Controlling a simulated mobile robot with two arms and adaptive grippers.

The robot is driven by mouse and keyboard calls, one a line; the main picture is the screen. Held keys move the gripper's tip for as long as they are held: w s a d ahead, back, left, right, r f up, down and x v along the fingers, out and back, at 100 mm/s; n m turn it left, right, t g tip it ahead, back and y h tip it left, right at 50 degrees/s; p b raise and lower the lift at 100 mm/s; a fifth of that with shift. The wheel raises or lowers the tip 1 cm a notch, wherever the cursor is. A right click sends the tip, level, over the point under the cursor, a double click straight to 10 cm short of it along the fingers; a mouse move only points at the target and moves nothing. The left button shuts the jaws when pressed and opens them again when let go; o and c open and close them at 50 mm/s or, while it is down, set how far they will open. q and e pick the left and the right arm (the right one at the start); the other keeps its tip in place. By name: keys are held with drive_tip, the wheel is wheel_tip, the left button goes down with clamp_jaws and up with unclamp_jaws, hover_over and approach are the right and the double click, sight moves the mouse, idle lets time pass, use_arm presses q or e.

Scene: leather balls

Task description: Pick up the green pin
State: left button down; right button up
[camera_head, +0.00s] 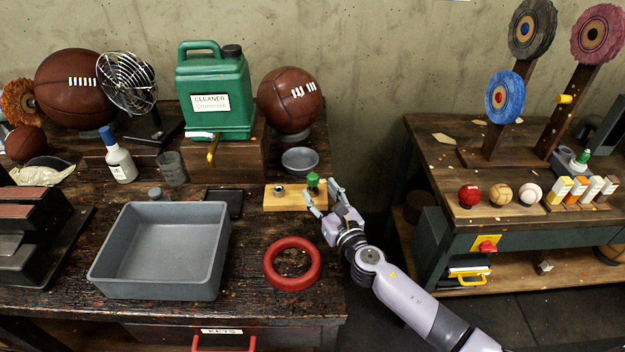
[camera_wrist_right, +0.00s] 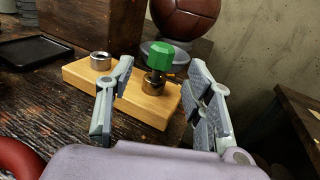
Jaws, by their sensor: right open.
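The green pin (camera_head: 313,180) stands upright at the right part of a small light wooden block (camera_head: 284,205) on the dark workbench. In the right wrist view the green pin (camera_wrist_right: 160,56) has a faceted green head above a metal collar, on the wooden block (camera_wrist_right: 80,74). A metal ring (camera_wrist_right: 101,61) sits on the block left of the pin. My right gripper (camera_head: 322,198) is open at the block's right end. In the wrist view its fingers (camera_wrist_right: 160,88) are spread to either side of the pin, apart from it and nearer the camera. My left gripper is not in view.
A red ring (camera_head: 292,263) lies in front of the block. A grey tray (camera_head: 160,291) is at the left, a small grey bowl (camera_head: 300,161) behind. A green cleaner can (camera_head: 214,90) and a leather ball (camera_head: 290,99) stand at the back. A second bench (camera_head: 440,180) is at the right.

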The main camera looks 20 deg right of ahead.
sight(315, 185)
drive_tip(key=w, duration=0.5)
drive_tip(key=shift+w+a+f, duration=0.2)
drive_tip(key=shift+w+a, duration=0.15)
drive_tip(key=shift+s, duration=0.1)
drive_tip(key=shift+c, duration=0.2)
drive_tip(key=shift+r, duration=0.1)
drive_tip(key=shift+c, duration=0.6)
clamp_jaws()
